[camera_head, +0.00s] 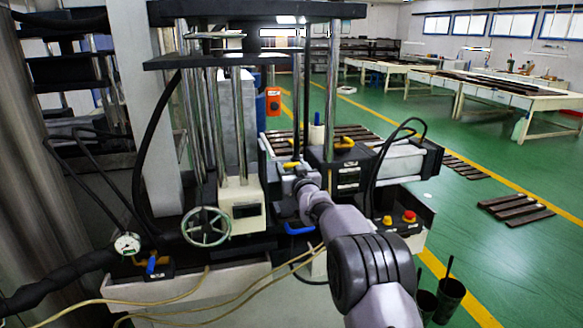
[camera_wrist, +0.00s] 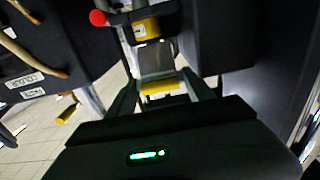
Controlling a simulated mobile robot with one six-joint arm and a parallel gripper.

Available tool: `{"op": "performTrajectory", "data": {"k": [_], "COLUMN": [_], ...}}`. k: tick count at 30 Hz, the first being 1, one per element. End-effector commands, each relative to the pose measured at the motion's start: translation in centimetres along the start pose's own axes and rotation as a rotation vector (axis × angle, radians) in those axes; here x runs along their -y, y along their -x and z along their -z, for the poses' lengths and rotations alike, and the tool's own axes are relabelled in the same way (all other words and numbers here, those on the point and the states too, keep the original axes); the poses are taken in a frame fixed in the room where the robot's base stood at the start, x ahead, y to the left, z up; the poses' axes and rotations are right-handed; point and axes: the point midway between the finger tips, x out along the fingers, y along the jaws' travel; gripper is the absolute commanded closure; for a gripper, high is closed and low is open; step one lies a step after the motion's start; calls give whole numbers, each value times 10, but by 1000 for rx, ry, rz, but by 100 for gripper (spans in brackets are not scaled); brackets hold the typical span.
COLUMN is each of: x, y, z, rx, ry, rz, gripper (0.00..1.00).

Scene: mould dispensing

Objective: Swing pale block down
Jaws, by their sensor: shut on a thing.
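The pale grey block (camera_wrist: 156,62) sits in the middle of the wrist view, between dark machine walls. A yellow grip piece (camera_wrist: 158,88) on its near side lies between the two fingers of my gripper (camera_wrist: 163,92), which is shut on it. In the head view my gripper (camera_head: 291,190) reaches into the press at the picture's middle. There the pale block (camera_head: 288,171) shows only partly, just beyond the gripper. My wrist and the machine parts hide much of the contact, and the block's exact tilt is hard to tell.
A handwheel (camera_head: 206,226) and steel columns stand left of my arm. A blue handle (camera_head: 300,229) is just below the gripper. A dark box with red and yellow buttons (camera_head: 409,216) is on the right. Black hoses and yellow cables hang around. Green floor (camera_head: 500,250) is open at right.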

Motion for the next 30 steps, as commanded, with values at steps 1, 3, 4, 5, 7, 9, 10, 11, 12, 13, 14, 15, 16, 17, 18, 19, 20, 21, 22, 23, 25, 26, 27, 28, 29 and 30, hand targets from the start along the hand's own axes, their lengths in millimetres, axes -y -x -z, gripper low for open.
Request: {"op": "performTrajectory", "data": {"k": [1, 3, 4, 5, 7, 9, 10, 11, 12, 13, 14, 15, 16, 17, 18, 19, 20, 21, 22, 23, 25, 26, 27, 28, 29, 30], "x": [0, 0, 0, 0, 0, 0, 0, 0, 0, 0, 0, 0, 0, 0, 0, 0, 0, 0, 0, 0, 0, 0, 0, 0, 0, 0], "y": [0, 0, 0, 0, 0, 0, 0, 0, 0, 0, 1, 3, 5, 8, 14, 18, 24, 32, 38, 45, 61, 68, 78, 86, 94, 105], "z": [-7, -7, -6, -6, -5, -4, -4, -3, -3, -3, -2, -2, -1, -1, -1, -1, -1, -1, 0, 0, 0, 0, 0, 1, 1, 1], "rx": [12, 12, 11, 10, 8, 6, 6, 5, 5, 5, 5, 5, 4, 4, 5, 5, 5, 6, 6, 5, 5, 6, 6, 5, 5, 5], "ry": [-3, -3, -3, -2, -2, -2, -2, -1, -1, -1, -1, -1, -1, -1, -2, -1, -1, -1, 0, -1, 0, -2, -1, -1, -2, -1], "rz": [-1, -1, -1, -1, -1, -1, -1, 0, 0, 0, 0, 0, 0, 0, 0, 0, 0, -1, -1, -1, 0, -1, -1, -1, -1, -1], "gripper": [37, 23, 17, 17, 17, 17, 17, 17, 17, 17, 17, 17, 17, 17, 17, 17, 17, 17, 17, 17, 17, 17, 17, 17, 17, 17]}}
